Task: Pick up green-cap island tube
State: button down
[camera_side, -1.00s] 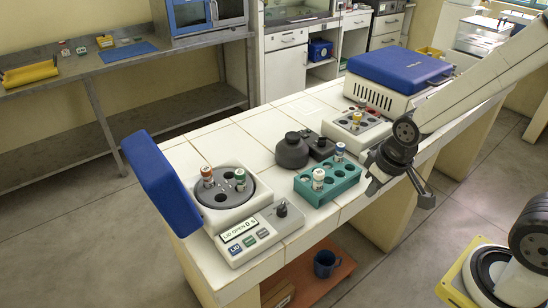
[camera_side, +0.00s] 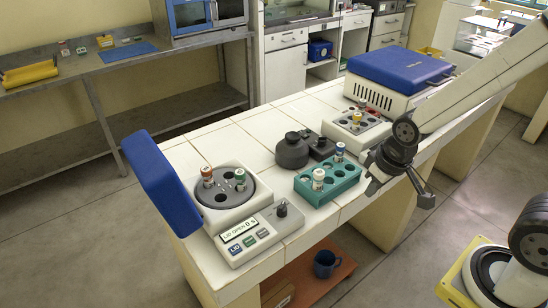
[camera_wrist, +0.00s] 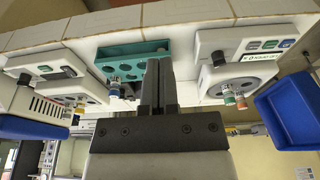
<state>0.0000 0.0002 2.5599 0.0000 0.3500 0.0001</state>
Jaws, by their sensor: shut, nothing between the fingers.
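The green-cap tube (camera_side: 240,180) stands upright in the dark rotor of the open centrifuge (camera_side: 262,238) on the white bench. An orange-red-cap tube (camera_side: 207,177) stands in the same rotor to its left. In the wrist view, the green-cap tube (camera_wrist: 228,97) shows small beside the orange one (camera_wrist: 240,102), right of my fingers. My gripper (camera_side: 427,200) is at the bench's right front edge, well right of the centrifuge and apart from all tubes. Its fingers (camera_wrist: 160,80) are together and empty in the wrist view.
A teal rack (camera_side: 322,198) with white-bodied tubes stands between the centrifuge and my gripper. Behind it are a dark round device (camera_side: 292,152) and a grey block (camera_side: 345,135) with a yellow-cap tube. The centrifuge's blue lid (camera_side: 158,180) stands open at left. A blue-lidded machine (camera_side: 398,72) is at the back.

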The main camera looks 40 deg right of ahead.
dwell(0.4)
jog(key=shift+c, duration=1.1)
grip_release()
jog(key=m+g+y, duration=0.1)
jog(key=m+y, duration=0.3)
jog(key=m, duration=1.8)
send_near(241, 171)
jog(key=x, duration=0.5)
jog(key=shift+f, duration=0.1)
jog(key=shift+x, duration=1.3)
